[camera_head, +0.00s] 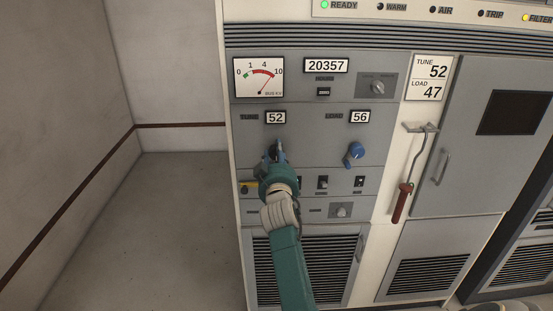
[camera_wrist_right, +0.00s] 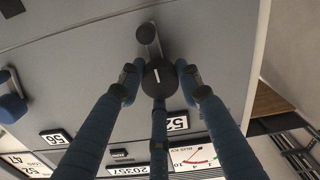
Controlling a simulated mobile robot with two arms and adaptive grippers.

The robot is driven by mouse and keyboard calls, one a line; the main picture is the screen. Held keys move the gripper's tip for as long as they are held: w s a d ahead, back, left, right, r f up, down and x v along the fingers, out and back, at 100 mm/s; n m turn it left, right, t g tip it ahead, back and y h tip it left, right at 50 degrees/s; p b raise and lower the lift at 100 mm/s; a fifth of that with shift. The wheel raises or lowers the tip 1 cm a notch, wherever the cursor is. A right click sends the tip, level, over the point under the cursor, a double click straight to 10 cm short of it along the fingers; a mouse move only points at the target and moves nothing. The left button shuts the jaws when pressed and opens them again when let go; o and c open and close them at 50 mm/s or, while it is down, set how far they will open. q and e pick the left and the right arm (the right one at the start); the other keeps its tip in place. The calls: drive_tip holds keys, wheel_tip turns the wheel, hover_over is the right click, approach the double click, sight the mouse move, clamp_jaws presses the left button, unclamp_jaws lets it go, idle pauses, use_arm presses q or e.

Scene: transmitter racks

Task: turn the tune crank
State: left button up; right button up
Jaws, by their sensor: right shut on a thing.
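The tune crank sits on the grey panel below the TUNE counter (camera_head: 276,117), which reads 52. In the head view my right gripper (camera_head: 276,152) covers most of it. A white card (camera_head: 430,78) reads TUNE 52 and LOAD 47. My left gripper is not in view.
The blue load crank (camera_head: 355,153) is to the right, below the LOAD counter (camera_head: 360,117) reading 56. A hooked rod with a red handle (camera_head: 402,203) hangs beside the cabinet door (camera_head: 470,170). A meter (camera_head: 259,78) is above. Open floor lies left.

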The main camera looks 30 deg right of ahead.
sight(274, 117)
drive_tip(key=shift+a+r, duration=0.1)
drive_tip(key=shift+r, duration=0.2)
drive_tip(key=o, duration=1.1)
drive_tip(key=shift+o, duration=0.2)
drive_tip(key=shift+w+a, duration=0.1)
drive_tip(key=shift+f, duration=0.1)
wheel_tip(274, 117, up, 10)
drive_tip(key=shift+r, duration=0.1)
